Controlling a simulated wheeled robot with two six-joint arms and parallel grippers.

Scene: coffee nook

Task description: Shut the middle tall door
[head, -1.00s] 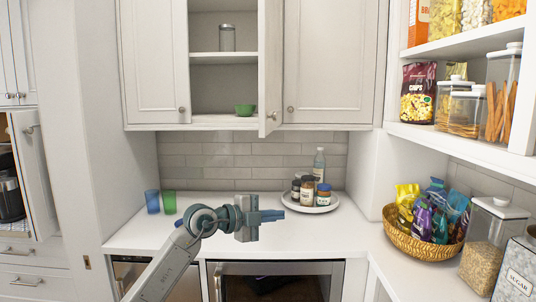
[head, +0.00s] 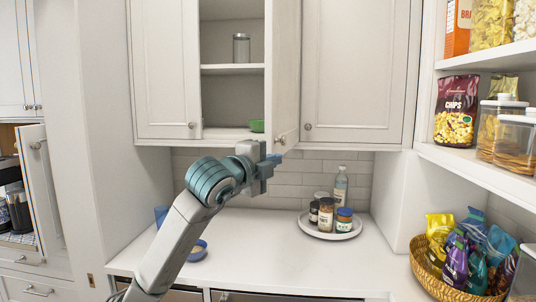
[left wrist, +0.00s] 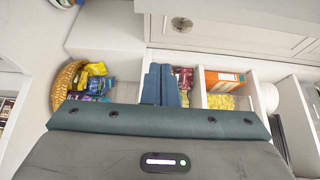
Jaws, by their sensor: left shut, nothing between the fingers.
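The middle tall door (head: 286,70) of the white upper cabinet stands open, swung out toward me and seen nearly edge-on. Its round knob (head: 281,139) is near its lower edge. My left gripper (head: 276,158) is just below the knob at the door's bottom; I cannot tell whether it touches. Its blue fingers (left wrist: 165,85) are together and empty in the left wrist view. A knob (left wrist: 181,24) on a white panel also shows there, beyond the fingertips. My right gripper is not in view.
The open cabinet holds a glass jar (head: 241,48) and a green bowl (head: 257,126). Shut doors flank it. Below, a round tray (head: 328,232) with bottles and jars and a blue bowl (head: 197,250) stand on the counter. A snack basket (head: 428,262) is at right.

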